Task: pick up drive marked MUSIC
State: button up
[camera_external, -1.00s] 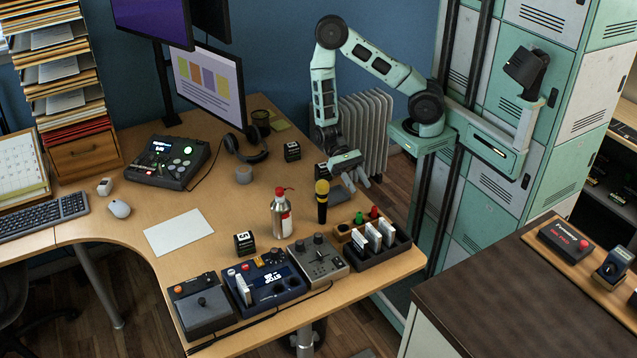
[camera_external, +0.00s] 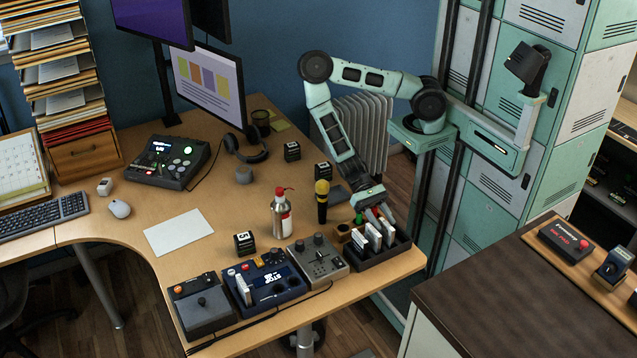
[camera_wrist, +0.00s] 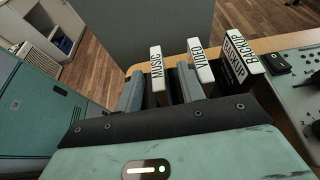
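The drive marked MUSIC (camera_wrist: 157,70) is a thin block with a white edge and black lettering, leftmost of the labelled drives in the wrist view. The drives marked VIDEO (camera_wrist: 200,66) and BACKUP (camera_wrist: 236,62) stand to its right. In the external view several white drives (camera_external: 373,238) stand upright in a dark tray (camera_external: 372,260); their labels cannot be read there. My gripper (camera_wrist: 160,88) is open, with one grey finger on each side of the MUSIC drive and visible gaps. In the external view my gripper (camera_external: 378,213) is low over the tray's far side.
A green-capped item (camera_external: 359,218) stands close to my gripper. A microphone (camera_external: 321,201) and a red-topped bottle (camera_external: 281,214) stand left of the tray. The desk's front right edge is close by.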

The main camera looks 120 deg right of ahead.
aim_at(386, 235)
jog(key=shift+x, duration=1.4)
jog(key=shift+s, duration=0.1)
grip_shut()
jog(key=shift+r, duration=0.1)
